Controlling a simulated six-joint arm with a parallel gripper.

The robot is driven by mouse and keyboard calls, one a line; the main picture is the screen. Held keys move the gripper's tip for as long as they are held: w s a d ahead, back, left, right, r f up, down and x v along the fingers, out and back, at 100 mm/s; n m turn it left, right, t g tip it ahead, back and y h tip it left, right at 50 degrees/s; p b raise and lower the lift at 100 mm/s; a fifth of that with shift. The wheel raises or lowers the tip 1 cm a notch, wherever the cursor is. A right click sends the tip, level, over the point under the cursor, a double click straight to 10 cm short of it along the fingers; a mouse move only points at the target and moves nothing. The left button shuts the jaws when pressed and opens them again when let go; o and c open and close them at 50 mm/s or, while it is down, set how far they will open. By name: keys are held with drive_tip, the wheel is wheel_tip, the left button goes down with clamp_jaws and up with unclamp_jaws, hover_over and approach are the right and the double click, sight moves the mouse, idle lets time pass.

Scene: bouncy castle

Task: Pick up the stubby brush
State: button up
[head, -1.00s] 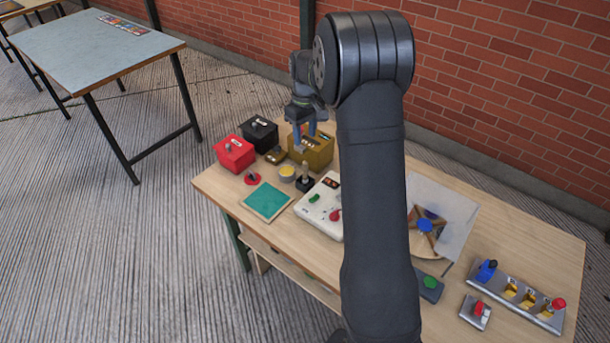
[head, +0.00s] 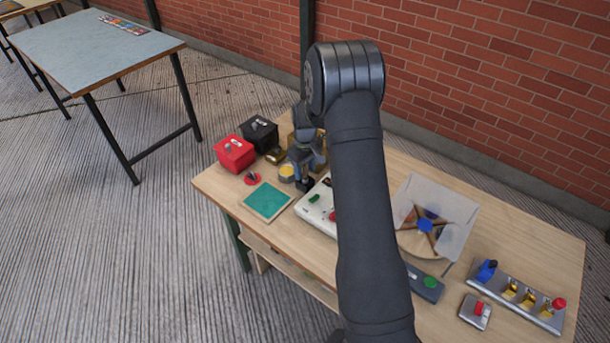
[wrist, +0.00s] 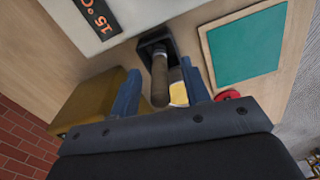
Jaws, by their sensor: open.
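The stubby brush (wrist: 159,78) appears to be the brown-handled piece standing upright in a small black square base (wrist: 155,44). In the wrist view it lies between the two blue fingers of my gripper (wrist: 160,67), with a gap on both sides. My gripper is open and pointing down over it. In the head view, my gripper (head: 303,174) hides most of the handle, and only a little of the dark base shows below the fingers. I cannot see bristles.
Bare wood lies left of the pad.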

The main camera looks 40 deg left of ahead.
drive_tip(key=shift+f, duration=0.35)
clamp_jaws()
drive_tip(key=shift+r, duration=0.1)
wheel_tip(320, 180, up, 4)
drive_tip(key=shift+r, duration=0.15)
drive_tip(key=w+d+r, duration=0.3)
drive_tip(key=d+r, duration=0.3)
drive_tip(key=d, duration=0.5)
drive_tip(key=s+a+t+y, duration=0.1)
drive_tip(key=s+a+t, duration=0.15)
drive_tip(key=a, duration=0.65)
drive_tip(key=s+a+t+y, duration=0.1)
drive_tip(key=s+a, duration=0.2)
drive_tip(key=a, duration=0.5)
drive_tip(key=shift+s+a+f, duration=0.1)
drive_tip(key=shift+f, duration=1.5)
drive_tip(key=shift+a+f, duration=0.1)
drive_tip(key=shift+f, duration=1.45)
